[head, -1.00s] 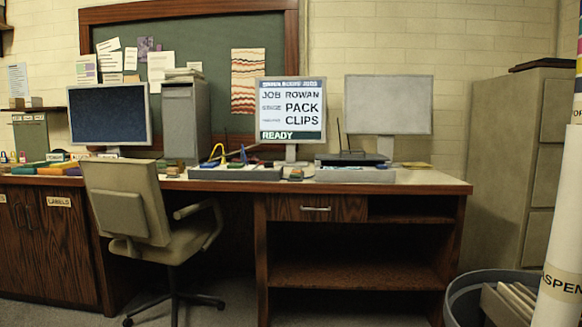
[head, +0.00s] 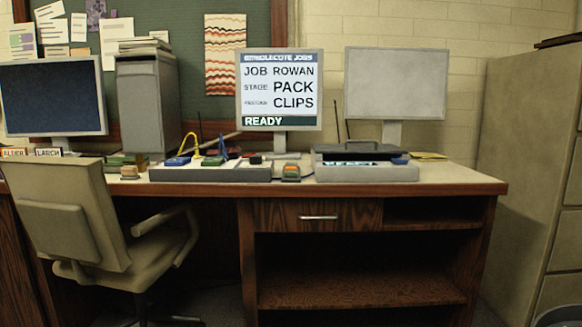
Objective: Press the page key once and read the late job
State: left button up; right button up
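A monitor (head: 279,90) stands in the middle of the desk in the head view. Its screen reads "JOB ROWAN", "STAGE PACK", a smaller third label with "CLIPS", and a green "READY" bar along the bottom. Below it, a low grey tray (head: 210,174) holds small coloured items and a yellow loop. A small dark key-like block (head: 255,159) sits at this tray's right part; I cannot tell whether it is the page key. Neither of my grippers is in view.
A blank grey monitor (head: 395,84) and a second grey tray (head: 367,173) stand to the right. A dark-screened monitor (head: 53,97) and grey tower (head: 146,103) stand left. An office chair (head: 84,215) blocks the desk's left front. A filing cabinet (head: 525,175) stands at right.

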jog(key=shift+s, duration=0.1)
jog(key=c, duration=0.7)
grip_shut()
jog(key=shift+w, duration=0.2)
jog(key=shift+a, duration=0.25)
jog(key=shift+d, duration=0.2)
